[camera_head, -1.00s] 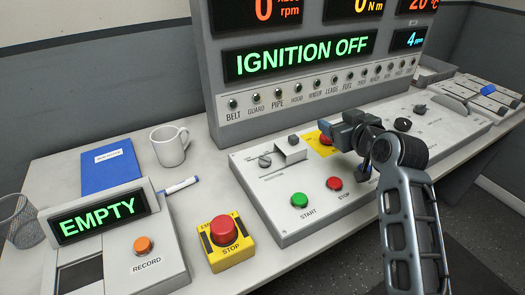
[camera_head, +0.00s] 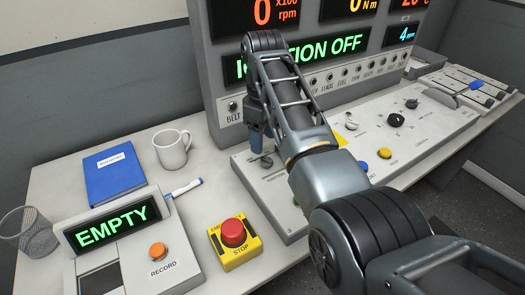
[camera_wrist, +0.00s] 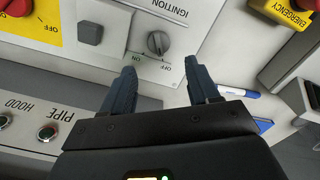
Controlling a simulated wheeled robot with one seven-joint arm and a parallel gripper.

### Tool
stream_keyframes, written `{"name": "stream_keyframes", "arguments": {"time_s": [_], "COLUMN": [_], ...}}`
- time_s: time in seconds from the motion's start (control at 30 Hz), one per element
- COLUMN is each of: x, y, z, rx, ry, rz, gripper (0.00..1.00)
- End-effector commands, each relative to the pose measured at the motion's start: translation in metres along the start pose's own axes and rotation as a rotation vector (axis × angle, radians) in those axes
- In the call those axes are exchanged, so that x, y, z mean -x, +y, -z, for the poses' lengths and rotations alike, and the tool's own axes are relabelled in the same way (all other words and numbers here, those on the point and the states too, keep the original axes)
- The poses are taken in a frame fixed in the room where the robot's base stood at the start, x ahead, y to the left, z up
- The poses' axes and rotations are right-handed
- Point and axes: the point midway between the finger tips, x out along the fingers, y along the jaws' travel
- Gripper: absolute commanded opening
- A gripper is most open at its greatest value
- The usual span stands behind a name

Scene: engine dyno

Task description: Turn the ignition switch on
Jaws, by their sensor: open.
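The ignition switch is a small grey rotary knob (camera_wrist: 158,43) on the light panel, with ON and OFF marks beside it, upside down in the wrist view. In the head view the knob (camera_head: 266,162) shows just below my gripper (camera_head: 257,138). In the wrist view my gripper (camera_wrist: 160,72) is open and empty. Its two fingers are on either side of the knob's line, with the knob beyond the tips, apart from them. The display (camera_head: 330,55) reads IGNITION OFF, partly hidden by my arm.
A raised grey housing (camera_wrist: 102,28) stands close beside the knob. A yellow emergency stop box (camera_head: 236,240), a white mug (camera_head: 172,149) and a marker pen (camera_head: 183,188) are nearby. The upright display console rises behind the panel.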

Motion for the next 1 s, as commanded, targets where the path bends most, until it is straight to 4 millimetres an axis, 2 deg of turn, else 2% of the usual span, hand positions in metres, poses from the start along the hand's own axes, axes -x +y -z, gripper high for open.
{"name": "stream_keyframes", "arguments": {"time_s": [0.2,0.33,0.5,0.77,1.0], "x": [-0.035,-0.051,-0.060,-0.061,-0.061], "y": [-0.001,-0.001,0.000,0.000,0.000], "z": [-0.001,0.000,0.000,0.000,0.000], "rx": [0.000,0.000,0.000,-0.001,-0.001], "ry": [-0.002,0.000,0.002,0.002,0.002], "rz": [0.002,0.000,-0.001,-0.001,-0.001], "gripper": [0.60,0.60,0.60,0.60,0.37]}}
